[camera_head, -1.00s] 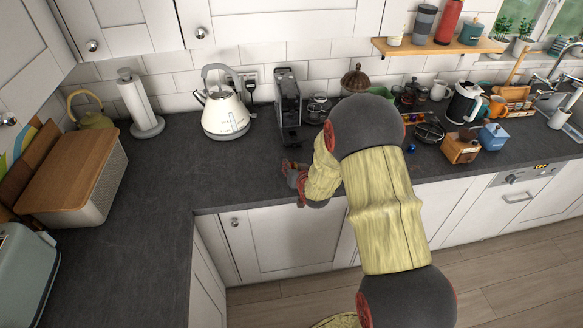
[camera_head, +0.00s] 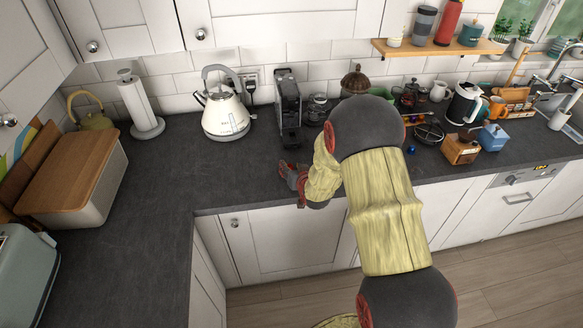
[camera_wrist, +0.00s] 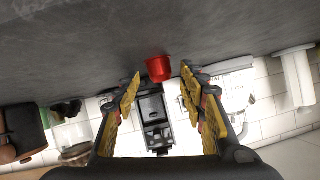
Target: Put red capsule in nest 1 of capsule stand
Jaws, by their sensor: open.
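The red capsule (camera_wrist: 159,68) sits on the dark worktop in the wrist view, between and just beyond the tips of my gripper (camera_wrist: 161,76). The fingers are spread, with gaps on both sides of the capsule. In the head view my gripper (camera_head: 289,172) is low over the worktop's front edge, below the coffee machine; I cannot make out the capsule there. A round black wire rack (camera_head: 430,131), which may be the capsule stand, is right of my arm. Its nests are too small to tell apart, and my arm hides part of the worktop beside it.
A black coffee machine (camera_head: 288,108) and a cream kettle (camera_head: 225,113) stand at the back. A blue capsule-like item (camera_head: 411,149) lies near the rack. A wooden box (camera_head: 461,149) and a blue box (camera_head: 493,137) stand right of it. The worktop left of my gripper is clear.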

